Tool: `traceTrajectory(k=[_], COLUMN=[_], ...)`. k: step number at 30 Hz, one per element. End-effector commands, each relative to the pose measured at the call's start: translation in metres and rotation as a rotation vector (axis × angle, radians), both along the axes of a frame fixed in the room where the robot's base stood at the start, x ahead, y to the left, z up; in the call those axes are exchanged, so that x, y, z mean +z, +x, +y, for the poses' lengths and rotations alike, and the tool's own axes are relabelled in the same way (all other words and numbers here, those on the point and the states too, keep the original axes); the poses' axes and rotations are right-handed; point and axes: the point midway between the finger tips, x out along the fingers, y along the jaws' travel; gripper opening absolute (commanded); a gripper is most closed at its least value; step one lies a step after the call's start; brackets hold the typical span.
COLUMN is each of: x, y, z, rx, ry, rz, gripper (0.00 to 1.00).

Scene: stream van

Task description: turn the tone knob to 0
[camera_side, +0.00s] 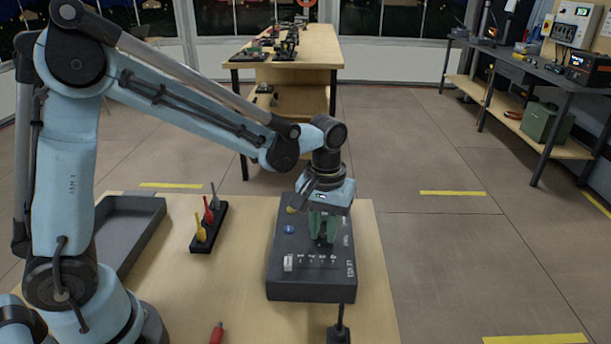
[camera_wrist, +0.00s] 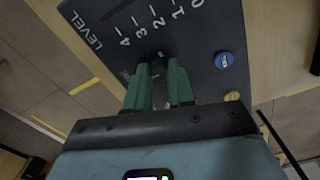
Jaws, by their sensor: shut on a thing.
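A dark control box (camera_side: 310,287) lies on the wooden table in the side view. Its face also shows in the wrist view (camera_wrist: 205,45), with a LEVEL scale marked 4 to 0. My gripper (camera_side: 322,236) points down at the box, its green fingers low over the face. In the wrist view my gripper's fingers (camera_wrist: 160,70) are a little apart, closed around the tone knob. The knob is almost wholly hidden by them, so its pointer and setting cannot be read.
A blue button (camera_side: 289,229) and a yellow button (camera_wrist: 232,96) sit near the fingers. A pale slider handle (camera_side: 288,262) stands at the scale's left end. A black rack (camera_side: 207,236) with coloured tools and a grey tray (camera_side: 150,207) are to the left.

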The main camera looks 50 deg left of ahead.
Motion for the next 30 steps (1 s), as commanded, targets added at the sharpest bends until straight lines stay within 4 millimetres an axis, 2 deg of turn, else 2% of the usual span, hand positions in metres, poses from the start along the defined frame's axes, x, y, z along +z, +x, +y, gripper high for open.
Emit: traceTrajectory(k=[8,9,14,24,30], x=[0.001,0.001,0.000,0.002,0.023], y=[-0.001,-0.001,-0.001,0.000,0.000], z=[0.000,0.000,0.000,0.000,0.000], rx=[0.000,0.000,-0.001,-0.001,-0.001], ry=[0.000,0.000,0.000,0.000,0.000], rz=[0.004,0.004,0.002,0.001,0.001], gripper=[0.00,0.24,0.48,0.48,0.48])
